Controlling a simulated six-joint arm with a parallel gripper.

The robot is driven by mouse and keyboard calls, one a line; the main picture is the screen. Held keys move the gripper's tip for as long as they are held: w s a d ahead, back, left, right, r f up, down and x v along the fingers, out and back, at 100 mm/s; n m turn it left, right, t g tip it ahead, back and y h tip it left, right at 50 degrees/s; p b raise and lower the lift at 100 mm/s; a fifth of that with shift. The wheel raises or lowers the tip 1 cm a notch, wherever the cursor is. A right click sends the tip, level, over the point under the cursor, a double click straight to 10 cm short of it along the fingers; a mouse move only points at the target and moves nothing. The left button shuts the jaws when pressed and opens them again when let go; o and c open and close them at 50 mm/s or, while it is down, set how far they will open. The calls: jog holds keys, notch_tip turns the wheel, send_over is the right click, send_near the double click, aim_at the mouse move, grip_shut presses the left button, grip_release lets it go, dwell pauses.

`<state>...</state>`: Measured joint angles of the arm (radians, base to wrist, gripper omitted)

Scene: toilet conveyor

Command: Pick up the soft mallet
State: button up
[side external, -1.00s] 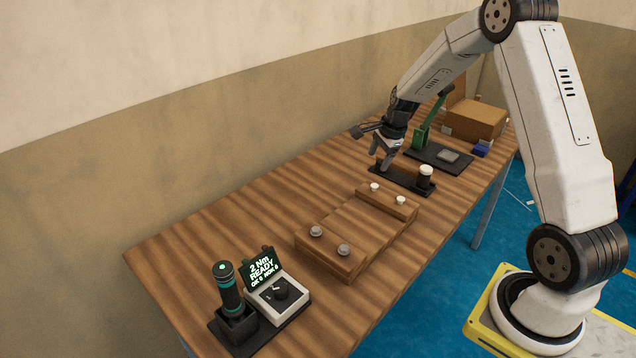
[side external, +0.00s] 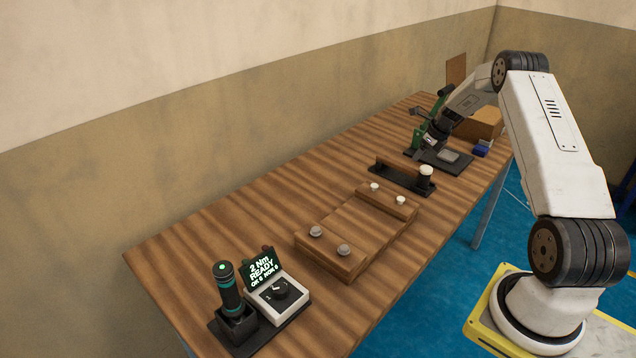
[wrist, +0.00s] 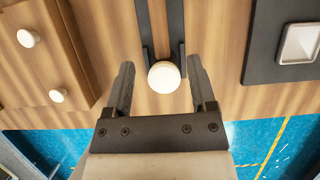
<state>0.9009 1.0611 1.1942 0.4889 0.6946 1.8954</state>
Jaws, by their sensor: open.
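The soft mallet (side external: 426,171) shows its pale rounded head at the right end of a black holder (side external: 399,180) on the wooden bench. In the wrist view the white head (wrist: 164,77) appears between the two fingers, with the black holder rails (wrist: 176,25) running up from it. A brown wooden part, perhaps the handle, shows along the holder. My gripper (side external: 427,143) is open and empty, behind the mallet and close to the green press in the side view. In the wrist view my gripper (wrist: 161,66) has both fingers apart, and contact with the head cannot be told.
The green press (side external: 416,137) on its dark base (side external: 458,167) stands close to the gripper. A wooden fixture with pale knobs (side external: 345,232) lies in front. A screwdriver (side external: 228,290) and its controller (side external: 279,291) are at the near end. A cardboard box (side external: 487,122) stands behind.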

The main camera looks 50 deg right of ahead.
aim_at(409, 167)
jog(key=shift+x, duration=1.2)
jog(key=shift+x, duration=2.55)
jog(key=shift+r, duration=0.1)
grip_shut()
